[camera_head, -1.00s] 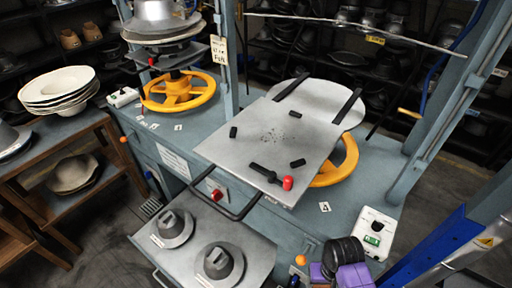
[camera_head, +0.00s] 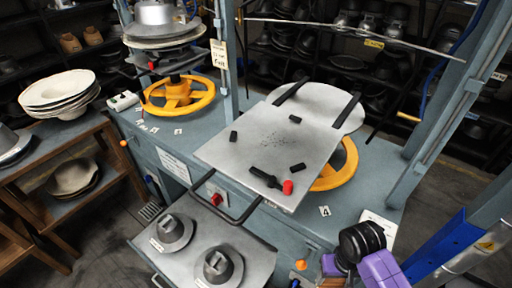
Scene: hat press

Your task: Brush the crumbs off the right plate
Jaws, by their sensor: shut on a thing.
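The right plate (camera_head: 225,155) is a flat grey metal sheet over the right yellow handwheel, with a dark looped handle (camera_head: 235,215) at its front. Small dark crumbs (camera_head: 272,140) lie scattered near its middle. Small black blocks (camera_head: 298,168) stand on it, and a black bar (camera_head: 265,178) with a red end (camera_head: 288,187) lies near its front right edge. My arm's black and purple links show at the bottom right, beside the bench. I cannot make out my gripper's fingers or what they hold. No brush is recognisable.
The left press (camera_head: 165,40) has its own yellow handwheel (camera_head: 178,95). A lower shelf (camera_head: 185,265) carries two grey hat forms (camera_head: 217,268). White dishes (camera_head: 58,88) stand on a wooden rack at left. Upright posts and a blue beam (camera_head: 440,245) flank the right side.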

